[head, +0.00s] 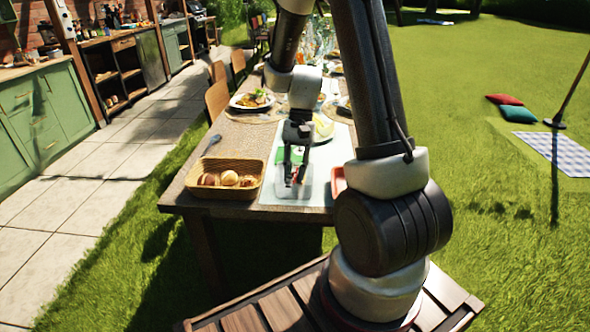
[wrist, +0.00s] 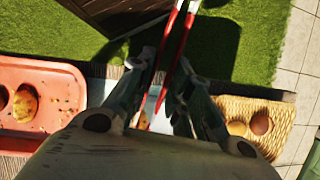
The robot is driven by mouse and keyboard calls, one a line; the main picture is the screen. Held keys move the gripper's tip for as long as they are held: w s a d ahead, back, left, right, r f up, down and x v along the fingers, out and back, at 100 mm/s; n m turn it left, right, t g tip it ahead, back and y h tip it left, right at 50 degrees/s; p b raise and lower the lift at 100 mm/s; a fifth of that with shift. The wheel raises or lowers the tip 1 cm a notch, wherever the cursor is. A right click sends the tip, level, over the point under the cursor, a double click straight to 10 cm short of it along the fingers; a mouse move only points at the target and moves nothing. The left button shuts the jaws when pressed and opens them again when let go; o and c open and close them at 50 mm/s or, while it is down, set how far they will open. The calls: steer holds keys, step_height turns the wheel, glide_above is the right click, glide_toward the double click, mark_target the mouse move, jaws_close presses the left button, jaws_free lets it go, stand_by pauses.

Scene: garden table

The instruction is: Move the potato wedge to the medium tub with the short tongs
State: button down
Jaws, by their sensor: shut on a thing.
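My gripper (head: 296,158) is shut on the red short tongs (wrist: 178,50), whose two arms extend past the fingers in the wrist view. In the head view, the gripper is low over a clear tub (head: 292,190) near the table's front edge, and a little red shows between its fingers. I cannot tell whether this is the medium tub. I cannot make out the potato wedge for certain. A small yellowish patch shows between the fingers in the wrist view, too hidden to name. The tong tips' grip on anything is not clear.
A woven basket (head: 258,192) with several round brown things stands left of the tub. A salmon-red tray (wrist: 62,82) with brown pieces is on the other side, mostly behind my arm in the head view. A green item (head: 281,155) and plates lie farther back.

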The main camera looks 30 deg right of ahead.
steer(key=c, duration=1.7)
jaws_free()
steer(key=shift+o, duration=0.2)
steer(key=shift+r, duration=0.15)
step_height(320, 180, up, 10)
